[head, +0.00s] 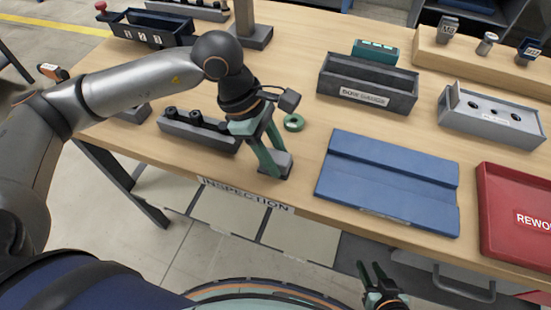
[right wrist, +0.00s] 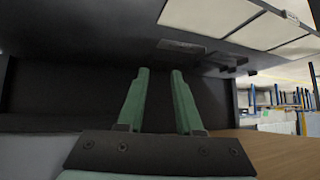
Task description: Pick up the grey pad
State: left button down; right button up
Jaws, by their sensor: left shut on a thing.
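The grey pad (head: 284,168) is a small dark grey block at the table's front edge, above the INSPECTION label in the head view. My left gripper (head: 279,163) reaches down to it from above and is shut on it, its green fingers partly covering it. I cannot tell whether the pad touches the table. My right gripper (head: 373,273) is low in front of the table, away from the pad. In the right wrist view its two green fingers (right wrist: 160,85) are apart with nothing between them.
A green ring (head: 293,122) lies just behind the left gripper. A grey block with black knobs (head: 199,133) is to its left. A blue tray (head: 388,182) is to its right, then a red REWORK tray (head: 515,215). A bow gauges bin (head: 367,85) stands behind.

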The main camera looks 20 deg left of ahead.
aim_at(283, 157)
pick_arm(q)
jog(key=shift+r, duration=0.5)
notch_tip(283, 157, up, 2)
jog(key=shift+w+r, duration=0.1)
jog(key=shift+r, duration=0.1)
jog(key=s+d+r, duration=0.2)
jog(key=s+r, duration=0.7)
jog(key=s, duration=0.5)
jog(key=shift+d+r, duration=0.3)
jog(key=shift+d, duration=0.05)
jog(key=shift+w, duration=0.15)
